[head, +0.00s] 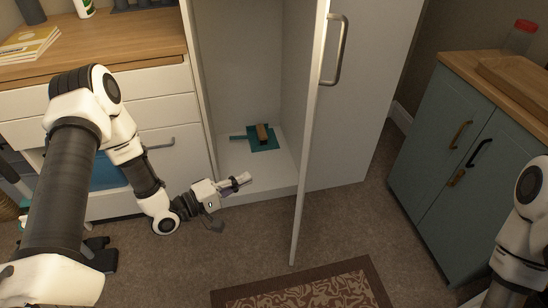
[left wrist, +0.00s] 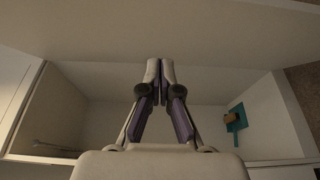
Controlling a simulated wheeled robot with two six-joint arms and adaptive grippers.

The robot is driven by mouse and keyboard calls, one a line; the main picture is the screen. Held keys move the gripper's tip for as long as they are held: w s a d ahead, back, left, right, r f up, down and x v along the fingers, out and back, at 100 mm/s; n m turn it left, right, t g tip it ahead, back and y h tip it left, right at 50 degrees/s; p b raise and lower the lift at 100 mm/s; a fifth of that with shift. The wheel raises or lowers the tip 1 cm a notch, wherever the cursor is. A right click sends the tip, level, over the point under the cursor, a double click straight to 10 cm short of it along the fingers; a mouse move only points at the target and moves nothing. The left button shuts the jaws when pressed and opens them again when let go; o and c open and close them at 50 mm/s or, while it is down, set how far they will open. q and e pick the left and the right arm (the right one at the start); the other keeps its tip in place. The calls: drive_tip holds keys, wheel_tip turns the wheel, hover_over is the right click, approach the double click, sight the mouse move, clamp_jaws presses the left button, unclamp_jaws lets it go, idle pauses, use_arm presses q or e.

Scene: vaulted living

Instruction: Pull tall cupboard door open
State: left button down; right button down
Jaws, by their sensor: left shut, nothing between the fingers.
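The tall white cupboard (head: 248,60) stands in the middle of the head view with its inside exposed. Its door (head: 310,150) stands swung far out towards me, seen almost edge-on, hinge side at the cupboard's right. A metal bar handle (head: 338,50) is on the door's outer face, high up. My left gripper (head: 246,179) is at the front of the opening, low, left of the door and apart from the handle. It is shut and empty; its fingertips meet in the left wrist view (left wrist: 160,64). My right gripper is out of view.
A teal dustpan-like thing (head: 264,144) with a brown block (head: 262,132) lies on the cupboard floor. White drawers (head: 150,85) under a wooden counter stand left. A blue-green cabinet (head: 440,150) stands right. A patterned rug (head: 310,290) lies below the door. Carpet is clear between door and cabinet.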

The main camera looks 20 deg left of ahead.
use_arm(q)
drive_tip(key=s+d+b+x, duration=0.1)
drive_tip(key=d+b+x, duration=0.1)
drive_tip(key=x, duration=1.1)
drive_tip(key=shift+s+d+r, duration=0.2)
drive_tip(key=shift+s+r, duration=0.1)
drive_tip(key=shift+s, duration=0.05)
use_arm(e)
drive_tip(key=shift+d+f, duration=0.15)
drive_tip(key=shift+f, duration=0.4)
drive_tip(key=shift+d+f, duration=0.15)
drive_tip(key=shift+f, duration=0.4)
